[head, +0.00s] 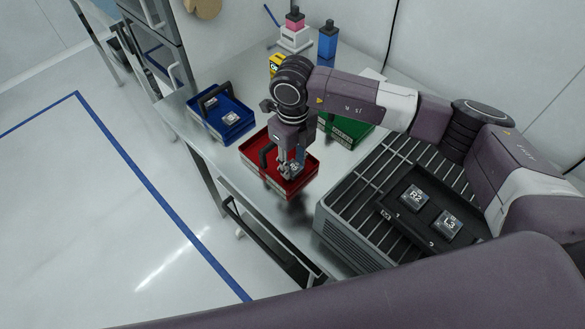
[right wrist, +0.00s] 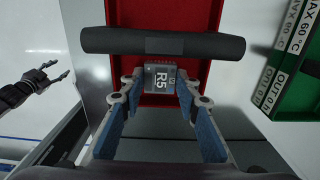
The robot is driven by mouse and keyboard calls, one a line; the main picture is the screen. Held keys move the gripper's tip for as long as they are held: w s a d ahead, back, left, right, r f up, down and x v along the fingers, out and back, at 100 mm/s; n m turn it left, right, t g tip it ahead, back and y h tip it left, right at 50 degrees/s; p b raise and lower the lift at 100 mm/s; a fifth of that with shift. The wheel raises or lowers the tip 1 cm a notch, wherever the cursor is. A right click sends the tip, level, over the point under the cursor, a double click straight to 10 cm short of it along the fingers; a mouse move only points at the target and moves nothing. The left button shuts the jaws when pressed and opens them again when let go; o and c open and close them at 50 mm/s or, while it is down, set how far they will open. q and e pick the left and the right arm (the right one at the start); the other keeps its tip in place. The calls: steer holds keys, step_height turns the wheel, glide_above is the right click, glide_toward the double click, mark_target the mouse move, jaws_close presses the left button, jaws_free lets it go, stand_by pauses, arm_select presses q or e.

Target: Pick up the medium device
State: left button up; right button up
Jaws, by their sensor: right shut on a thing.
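My right gripper (head: 290,172) is over the red tray (head: 252,150) with its fingers pointing down. In the right wrist view its fingers (right wrist: 160,88) are closed on the sides of a small dark square device labelled R5 (right wrist: 161,80). The device is over the red tray's floor; I cannot tell whether it still touches it. Two more dark devices, R2 (head: 414,198) and L3 (head: 446,224), sit in a black holder on the grey machine. My left gripper (right wrist: 62,70) shows at the left of the right wrist view, fingers apart and empty.
A blue tray (head: 236,132) holding a small device (head: 231,117) stands left of the red one, a green tray (head: 352,132) behind right. The red tray's black handle (right wrist: 125,40) crosses close to the fingers. Bottles (head: 327,42) stand at the back. The grey machine (head: 345,225) fills the right.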

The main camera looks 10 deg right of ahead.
mark_target(293, 167)
steer(key=shift+r+p, duration=1.1)
steer(key=shift+r, duration=1.25)
